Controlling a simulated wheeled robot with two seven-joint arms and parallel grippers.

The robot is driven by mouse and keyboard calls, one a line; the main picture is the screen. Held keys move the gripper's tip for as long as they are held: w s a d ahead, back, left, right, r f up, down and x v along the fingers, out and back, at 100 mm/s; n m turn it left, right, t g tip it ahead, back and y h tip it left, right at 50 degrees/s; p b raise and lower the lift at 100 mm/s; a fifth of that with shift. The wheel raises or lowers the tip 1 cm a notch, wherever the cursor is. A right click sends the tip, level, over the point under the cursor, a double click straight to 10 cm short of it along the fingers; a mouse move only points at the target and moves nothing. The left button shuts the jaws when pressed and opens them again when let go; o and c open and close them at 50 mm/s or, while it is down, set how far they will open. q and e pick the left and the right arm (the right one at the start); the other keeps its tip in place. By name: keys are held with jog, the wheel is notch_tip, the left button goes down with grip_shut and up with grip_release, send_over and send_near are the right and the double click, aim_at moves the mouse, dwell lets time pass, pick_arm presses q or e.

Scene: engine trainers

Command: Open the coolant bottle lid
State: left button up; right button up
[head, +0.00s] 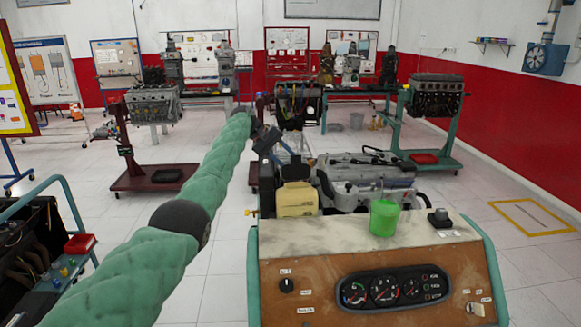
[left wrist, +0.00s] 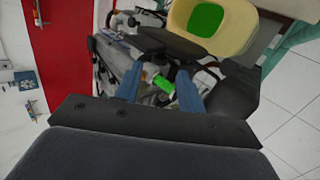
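The coolant bottle (head: 297,200) is a pale yellow container on the left of the trainer stand. Its black lid (head: 295,171) shows at the top rear of the bottle. In the left wrist view, the bottle (left wrist: 243,37) is at the top right, with green inside its open top. The dark lid (left wrist: 172,39) stands out from the rim, apparently tilted open. My left gripper (head: 285,152) is just behind and above the lid. Its two blue fingers (left wrist: 159,92) are spread, with nothing clearly held between them. My right gripper is not in view.
A green cup (head: 384,218) stands on the stand's top, right of the bottle. The engine (head: 372,180) is behind it, and a gauge panel (head: 385,289) faces me. Other engine stands fill the back. Open floor lies to the right.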

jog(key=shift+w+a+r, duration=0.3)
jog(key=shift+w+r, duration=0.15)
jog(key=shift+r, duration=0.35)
